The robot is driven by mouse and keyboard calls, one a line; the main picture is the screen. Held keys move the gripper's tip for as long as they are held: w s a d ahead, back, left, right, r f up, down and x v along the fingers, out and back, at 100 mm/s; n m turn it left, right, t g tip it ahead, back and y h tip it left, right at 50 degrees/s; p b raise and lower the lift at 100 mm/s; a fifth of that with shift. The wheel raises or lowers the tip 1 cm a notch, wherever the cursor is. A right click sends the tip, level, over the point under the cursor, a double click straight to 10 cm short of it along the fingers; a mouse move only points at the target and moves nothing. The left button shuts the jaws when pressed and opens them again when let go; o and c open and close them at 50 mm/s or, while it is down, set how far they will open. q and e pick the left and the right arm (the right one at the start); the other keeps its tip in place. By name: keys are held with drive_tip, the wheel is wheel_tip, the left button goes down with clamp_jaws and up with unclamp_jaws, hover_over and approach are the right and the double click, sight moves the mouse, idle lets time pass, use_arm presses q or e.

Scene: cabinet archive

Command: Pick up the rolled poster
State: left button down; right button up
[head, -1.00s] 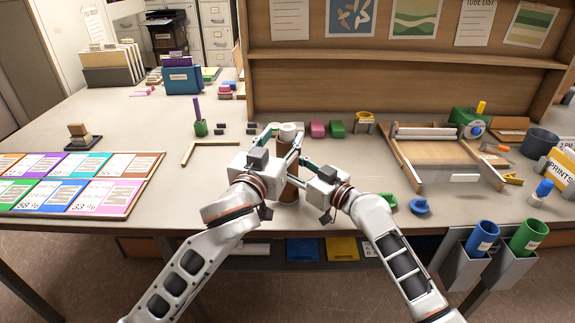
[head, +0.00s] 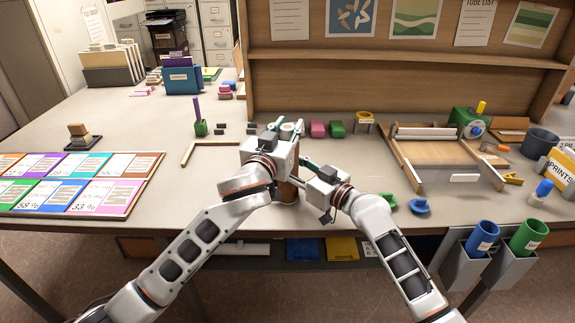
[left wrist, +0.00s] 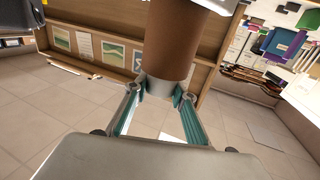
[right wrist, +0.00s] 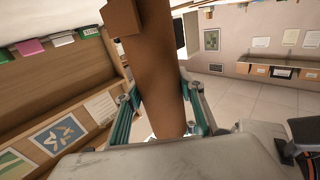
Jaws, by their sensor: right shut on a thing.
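A brown tube (head: 288,192) stands roughly upright near the front of the table, with a white end (head: 289,128) showing at its top; I take this for the rolled poster. In the right wrist view the brown tube (right wrist: 155,70) lies between the fingers of my right gripper (right wrist: 163,112), which is shut on it. My left gripper (head: 283,130) is at the tube's upper part, its body hiding the middle. In the left wrist view its fingers (left wrist: 164,92) are spread, with the tips close to the brown tube (left wrist: 178,45); contact is unclear.
A wooden tray frame (head: 440,165) stands to the right, with blue (head: 482,236) and green (head: 528,238) tubes in holders off the front edge. Pink (head: 317,129) and green blocks lie behind. A coloured card board (head: 150,170) is at left.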

use_arm(q)
wheel_tip(320, 180, up, 30)
drive_tip(key=shift+f, duration=0.2)
idle(0.7)
use_arm(e)
drive_tip(key=o, duration=1.3)
drive_tip(key=shift+o, duration=0.2)
